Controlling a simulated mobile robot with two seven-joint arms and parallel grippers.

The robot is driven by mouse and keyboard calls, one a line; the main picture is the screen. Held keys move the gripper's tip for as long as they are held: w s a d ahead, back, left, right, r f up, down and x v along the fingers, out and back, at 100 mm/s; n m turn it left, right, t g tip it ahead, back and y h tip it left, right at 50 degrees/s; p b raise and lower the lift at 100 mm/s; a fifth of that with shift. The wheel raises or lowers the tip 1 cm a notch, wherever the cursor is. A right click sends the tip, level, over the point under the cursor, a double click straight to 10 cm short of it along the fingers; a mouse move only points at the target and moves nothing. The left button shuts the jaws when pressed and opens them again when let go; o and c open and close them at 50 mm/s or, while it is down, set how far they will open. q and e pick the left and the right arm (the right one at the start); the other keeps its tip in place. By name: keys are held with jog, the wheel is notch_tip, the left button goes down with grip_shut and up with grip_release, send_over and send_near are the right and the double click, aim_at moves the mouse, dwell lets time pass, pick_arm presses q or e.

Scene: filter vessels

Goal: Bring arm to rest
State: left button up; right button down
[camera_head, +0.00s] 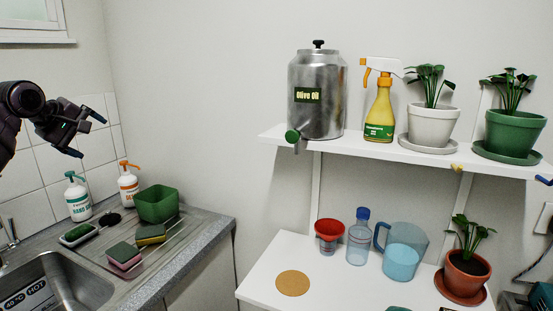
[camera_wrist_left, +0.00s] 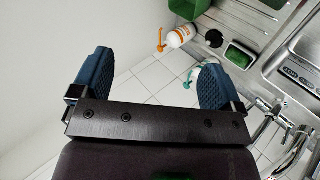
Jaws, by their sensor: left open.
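My left gripper (camera_head: 88,133) is at the upper left of the head view, in the air in front of the tiled wall and above the sink counter. Its two blue-padded fingers are spread wide in the left wrist view (camera_wrist_left: 150,85), with nothing between them but wall and tiles. My right gripper is not clearly seen; only dark parts show at the lower right edge of the head view.
Two pump bottles (camera_head: 78,199), a green tub (camera_head: 157,204) and sponges (camera_head: 124,257) stand by the sink (camera_head: 60,285). The upper shelf (camera_head: 350,147) holds an olive oil canister (camera_head: 317,115), a spray bottle (camera_head: 380,108) and potted plants. A jug (camera_head: 404,252) stands below.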

pick_arm(q)
jog(key=d+f+m+t+b, duration=0.1)
jog(key=d+f+m+t, duration=0.1)
jog(key=d+f+m, duration=0.65)
jog(key=d+f+m+t+b, duration=0.1)
jog(key=d+f+m+t, duration=0.3)
jog(key=f, duration=0.8)
jog(key=s+d+f+m+h, duration=0.1)
jog(key=s+d+f+m, duration=0.15)
jog(key=s+f, duration=0.35)
jog(key=s+d+f+m, duration=0.2)
jog(key=s+d+f, duration=0.15)
jog(key=f, duration=0.35)
jog(key=s+f+n+g+y+b, duration=0.1)
jog(key=s+f+n+g, duration=0.1)
jog(key=s+f, duration=1)
jog(key=s+d+f+n+g+y+b, duration=0.1)
jog(key=s+f+n+g+y+b, duration=0.1)
jog(key=s+f, duration=1)
jog(key=s, duration=0.6)
jog(key=shift+s+d+g+b, duration=0.25)
jog(key=shift+s+g+b, duration=0.05)
jog(key=shift+s+g, duration=0.1)
pick_arm(e)
jog(key=f, duration=0.5)
jog(key=shift+a+f, duration=0.2)
jog(key=shift+f, duration=0.05)
jog(key=shift+s+d+f+g, duration=0.1)
jog(key=shift+s+f+g, duration=0.2)
jog(key=shift+s, duration=0.15)
